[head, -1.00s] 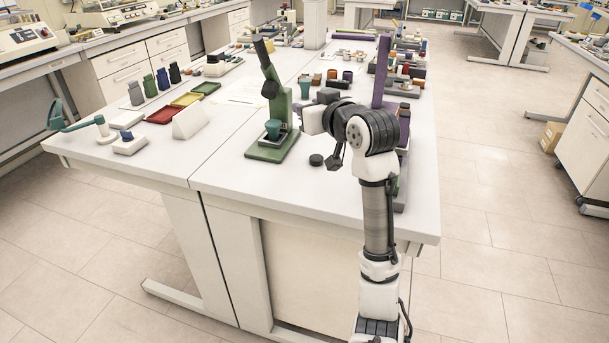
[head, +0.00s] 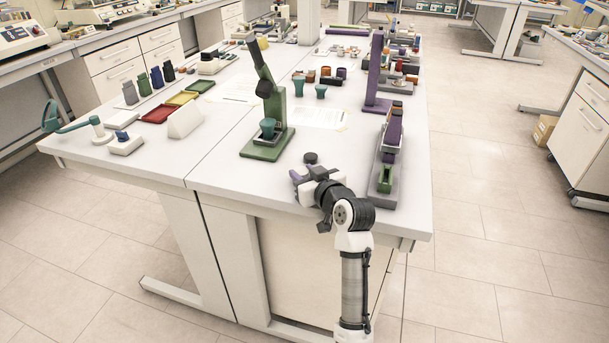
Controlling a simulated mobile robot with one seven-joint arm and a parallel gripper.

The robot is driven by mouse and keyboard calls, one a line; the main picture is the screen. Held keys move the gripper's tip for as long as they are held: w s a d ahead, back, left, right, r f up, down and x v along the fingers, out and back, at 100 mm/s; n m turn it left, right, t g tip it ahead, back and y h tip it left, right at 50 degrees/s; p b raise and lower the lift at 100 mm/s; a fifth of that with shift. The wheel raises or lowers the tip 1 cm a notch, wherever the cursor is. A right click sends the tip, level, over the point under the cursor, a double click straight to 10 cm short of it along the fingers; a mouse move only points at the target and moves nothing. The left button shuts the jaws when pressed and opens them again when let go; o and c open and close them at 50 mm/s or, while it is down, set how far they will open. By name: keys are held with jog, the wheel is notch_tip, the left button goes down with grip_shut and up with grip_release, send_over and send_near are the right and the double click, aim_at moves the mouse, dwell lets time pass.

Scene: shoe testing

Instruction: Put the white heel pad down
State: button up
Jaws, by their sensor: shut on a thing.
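My gripper (head: 303,183) is low over the near edge of the white table, in front of the small black disc. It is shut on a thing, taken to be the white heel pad. The pad is too small and too much covered by the gripper to make out clearly against my arm's white parts. A purple-grey bit shows at the gripper's left end. I cannot tell whether the pad touches the table top.
A green press (head: 268,143) stands left of my gripper, beyond it a black disc (head: 310,158). A purple stand (head: 378,75) and a grey-based holder (head: 384,178) are on the right. A white wedge (head: 185,121) and trays lie left. Bare table (head: 235,185) lies left of my gripper.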

jog(key=shift+f, duration=0.4)
jog(key=shift+f, duration=0.25)
jog(key=o, duration=1)
jog(key=shift+r, duration=0.1)
jog(key=shift+r, duration=0.1)
